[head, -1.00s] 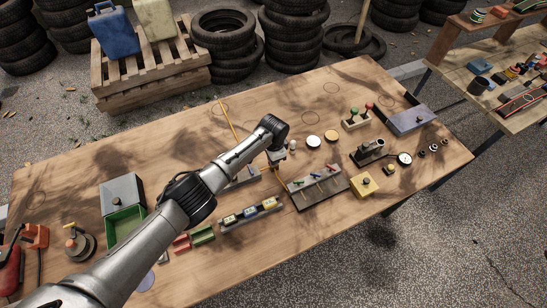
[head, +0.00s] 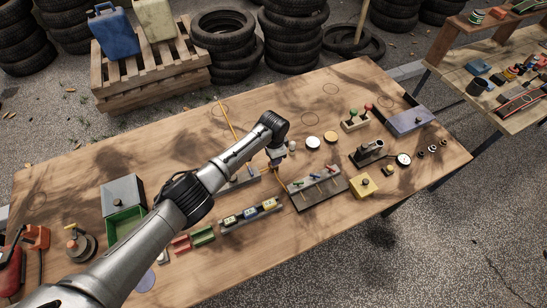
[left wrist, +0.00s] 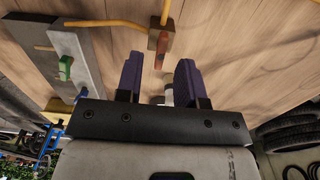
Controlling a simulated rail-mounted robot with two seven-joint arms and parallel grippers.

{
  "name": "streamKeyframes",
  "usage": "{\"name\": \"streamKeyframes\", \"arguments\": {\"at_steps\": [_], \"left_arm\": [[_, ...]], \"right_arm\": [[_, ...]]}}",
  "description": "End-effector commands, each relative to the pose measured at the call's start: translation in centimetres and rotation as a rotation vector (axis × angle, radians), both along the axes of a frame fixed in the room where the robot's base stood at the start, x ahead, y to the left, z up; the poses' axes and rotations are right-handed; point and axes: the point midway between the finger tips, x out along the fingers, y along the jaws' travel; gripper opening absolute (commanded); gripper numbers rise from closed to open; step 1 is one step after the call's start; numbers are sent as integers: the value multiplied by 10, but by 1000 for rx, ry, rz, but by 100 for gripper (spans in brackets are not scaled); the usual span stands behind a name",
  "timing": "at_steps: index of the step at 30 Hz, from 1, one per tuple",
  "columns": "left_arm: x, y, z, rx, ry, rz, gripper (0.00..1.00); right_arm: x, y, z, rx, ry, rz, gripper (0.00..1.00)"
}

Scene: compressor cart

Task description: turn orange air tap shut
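The orange tap lever (left wrist: 162,48) shows in the left wrist view, on a small brown block (left wrist: 154,36) with a yellow hose running into it. The lever lies ahead of my left gripper (left wrist: 159,72), roughly in line with the gap between its two purple fingers. The fingers are apart with nothing clamped between them; contact with the lever is not visible. In the head view my left gripper (head: 278,163) hangs low over the table, beside the tap board, and my arm and gripper hide the orange tap there. My right gripper is in neither view.
The tap board (head: 333,190) with several coloured levers stands just right of the gripper. Its grey bar and green lever (left wrist: 65,68) show in the left wrist view. A yellow block (head: 365,186) and a green box (head: 124,222) also stand on the table (head: 90,170).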

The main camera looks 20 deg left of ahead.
Motion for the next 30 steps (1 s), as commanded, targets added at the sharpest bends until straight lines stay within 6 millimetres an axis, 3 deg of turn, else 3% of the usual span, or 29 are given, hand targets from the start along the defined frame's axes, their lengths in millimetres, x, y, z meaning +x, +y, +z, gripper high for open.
{"name": "streamKeyframes", "arguments": {"at_steps": [9, 15, 21, 30], "left_arm": [[0, 0, 67, -1, -5, 0, 35], [0, 0, 96, 0, -3, -1, 35], [0, 0, 112, -1, -2, 0, 35], [0, 0, 117, 0, -1, 0, 35]], "right_arm": [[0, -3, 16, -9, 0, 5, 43], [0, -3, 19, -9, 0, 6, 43], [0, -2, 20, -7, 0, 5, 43], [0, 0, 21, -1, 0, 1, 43]]}}
